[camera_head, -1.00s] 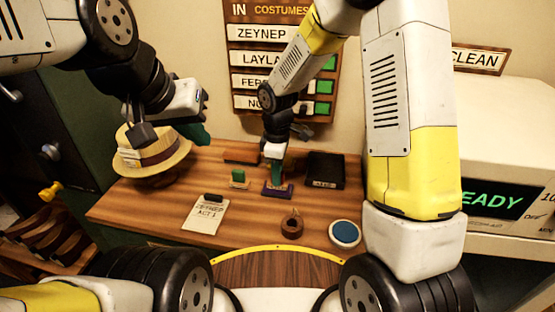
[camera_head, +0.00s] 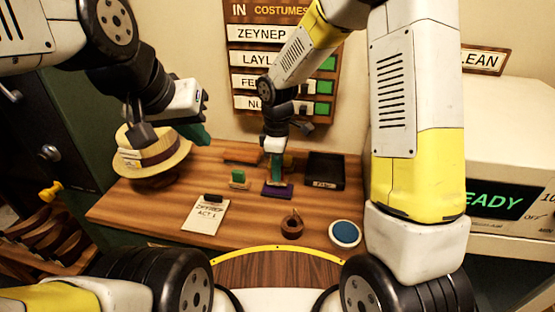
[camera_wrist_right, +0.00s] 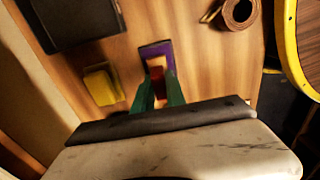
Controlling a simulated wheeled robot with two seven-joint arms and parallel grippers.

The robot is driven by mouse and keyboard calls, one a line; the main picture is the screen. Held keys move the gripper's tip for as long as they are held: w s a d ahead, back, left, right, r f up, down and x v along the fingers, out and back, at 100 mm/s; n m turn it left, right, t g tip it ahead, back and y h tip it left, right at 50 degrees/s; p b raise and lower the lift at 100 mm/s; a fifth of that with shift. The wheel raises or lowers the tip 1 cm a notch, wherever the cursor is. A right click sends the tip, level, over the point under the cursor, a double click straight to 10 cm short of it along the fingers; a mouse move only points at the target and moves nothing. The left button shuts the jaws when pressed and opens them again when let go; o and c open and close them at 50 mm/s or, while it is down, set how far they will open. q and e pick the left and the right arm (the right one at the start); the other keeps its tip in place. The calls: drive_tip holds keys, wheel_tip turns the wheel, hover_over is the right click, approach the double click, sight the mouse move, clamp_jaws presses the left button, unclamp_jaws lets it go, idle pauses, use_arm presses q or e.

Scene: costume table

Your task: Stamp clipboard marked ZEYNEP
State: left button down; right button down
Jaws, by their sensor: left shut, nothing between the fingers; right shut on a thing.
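The clipboard (camera_head: 206,217) with a white sheet reading ZEYNEP ACT 1 lies flat on the wooden table, its dark clip at the far end. My right gripper (camera_head: 276,176) points down, shut on a stamp (camera_wrist_right: 157,73), at the purple pad (camera_head: 277,191). The purple pad also shows in the right wrist view (camera_wrist_right: 155,48), just beyond the green fingertips. The stamp is mostly hidden between the fingers; I cannot tell whether it touches the pad. My left gripper (camera_head: 200,136) is shut and empty, raised beside the straw hat (camera_head: 155,152).
A dark tray (camera_head: 325,171) stands right of the pad. A brown block (camera_head: 242,156) and a small green item (camera_head: 238,178) are to its left. A brown roll (camera_head: 292,226) and a blue round pad (camera_head: 345,233) lie near the front. The costume board (camera_head: 262,16) hangs behind.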

drive_tip(key=shift+r, duration=2.5)
